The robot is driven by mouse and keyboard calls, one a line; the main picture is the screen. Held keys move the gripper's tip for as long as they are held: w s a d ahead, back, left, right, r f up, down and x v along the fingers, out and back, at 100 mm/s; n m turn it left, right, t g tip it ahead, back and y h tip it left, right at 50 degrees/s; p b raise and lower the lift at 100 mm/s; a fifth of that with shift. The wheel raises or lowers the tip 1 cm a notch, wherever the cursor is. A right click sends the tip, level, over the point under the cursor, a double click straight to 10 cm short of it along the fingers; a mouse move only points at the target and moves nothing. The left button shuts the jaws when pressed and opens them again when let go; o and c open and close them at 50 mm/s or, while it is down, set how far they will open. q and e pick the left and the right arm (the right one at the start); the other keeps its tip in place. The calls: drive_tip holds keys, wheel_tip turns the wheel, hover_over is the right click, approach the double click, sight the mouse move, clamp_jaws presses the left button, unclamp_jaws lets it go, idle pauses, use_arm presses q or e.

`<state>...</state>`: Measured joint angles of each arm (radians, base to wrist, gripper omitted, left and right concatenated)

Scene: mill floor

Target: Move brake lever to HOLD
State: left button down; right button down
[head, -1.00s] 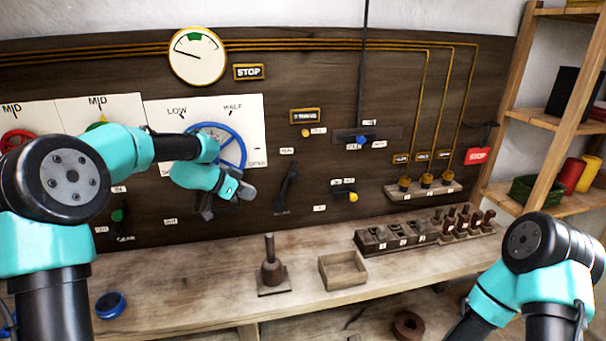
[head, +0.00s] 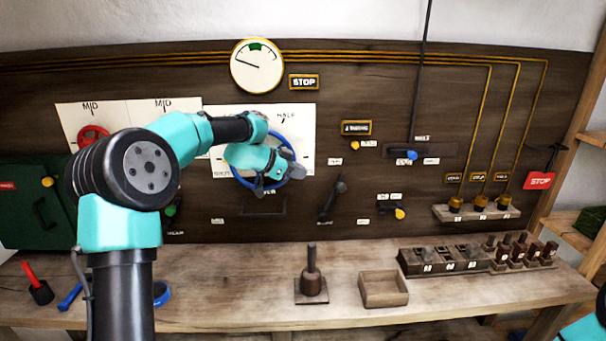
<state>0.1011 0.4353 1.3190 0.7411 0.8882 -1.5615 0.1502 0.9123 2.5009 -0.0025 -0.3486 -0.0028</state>
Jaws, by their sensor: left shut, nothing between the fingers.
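I cannot read which control is labelled the brake lever, nor find a HOLD mark. A dark lever (head: 332,198) stands tilted on the panel, its top leaning right. A lever with a yellow knob (head: 399,213) and a control with a blue knob (head: 411,155) are further right. My left gripper (head: 300,171) is shut and empty, in front of the right part of the blue handwheel (head: 240,178). It is left of the dark lever and apart from it; whether it touches the wheel I cannot tell. My right gripper is out of view.
A wooden bench (head: 220,290) runs below the panel. On it are a dark post on a base (head: 311,283), an open wooden box (head: 384,301) and a block rack (head: 445,260). A red STOP tag (head: 540,180) hangs at right. A green box (head: 35,215) is at left.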

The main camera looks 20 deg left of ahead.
sight(337, 186)
use_arm(q)
drive_tip(key=x, duration=1.2)
drive_tip(key=shift+d, duration=0.1)
